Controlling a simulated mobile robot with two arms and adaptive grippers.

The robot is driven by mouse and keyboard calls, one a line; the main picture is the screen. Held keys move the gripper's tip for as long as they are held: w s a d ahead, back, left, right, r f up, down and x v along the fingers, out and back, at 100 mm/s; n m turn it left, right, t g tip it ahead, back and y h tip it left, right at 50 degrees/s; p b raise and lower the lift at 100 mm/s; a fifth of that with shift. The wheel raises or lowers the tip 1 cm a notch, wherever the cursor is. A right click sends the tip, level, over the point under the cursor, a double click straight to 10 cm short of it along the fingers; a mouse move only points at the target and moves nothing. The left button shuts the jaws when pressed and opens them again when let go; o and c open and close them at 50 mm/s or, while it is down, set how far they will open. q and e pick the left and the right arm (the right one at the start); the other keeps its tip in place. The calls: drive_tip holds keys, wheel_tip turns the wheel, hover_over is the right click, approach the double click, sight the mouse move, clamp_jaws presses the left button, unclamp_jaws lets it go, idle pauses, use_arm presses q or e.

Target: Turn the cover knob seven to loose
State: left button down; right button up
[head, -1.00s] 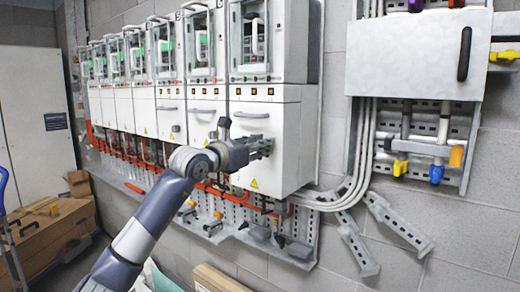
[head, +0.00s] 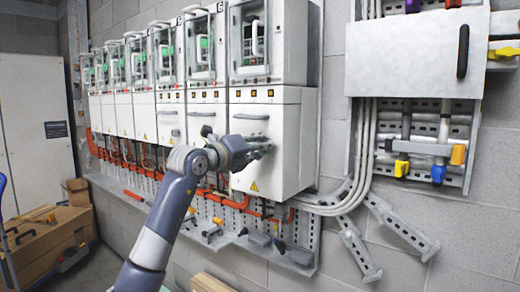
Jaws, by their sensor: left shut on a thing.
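The row of white switchgear drives runs along the wall, and the nearest, rightmost one has a white lower cover (head: 283,123) with a dark handle and a yellow warning sticker. My left gripper (head: 264,149) is at the front of this cover, below the handle and above the sticker. It is shut on the cover knob, which the fingers hide. How far the knob is turned cannot be seen. My right gripper is not in view.
Orange pipes (head: 235,202) and a slotted rail run below the drives. A grey box (head: 415,55) with coloured valve handles hangs on the wall at the right. A wooden crate (head: 45,240) stands on the floor at the left.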

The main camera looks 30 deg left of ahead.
use_arm(q)
drive_tip(key=shift+r+n, duration=0.15)
drive_tip(key=shift+n, duration=1.55)
drive_tip(key=c, duration=1.6)
unclamp_jaws()
drive_tip(key=shift+o, duration=1.3)
drive_tip(key=shift+a, duration=0.1)
drive_tip(key=shift+s, duration=0.1)
drive_tip(key=s, duration=1.2)
drive_tip(key=shift+a, duration=0.45)
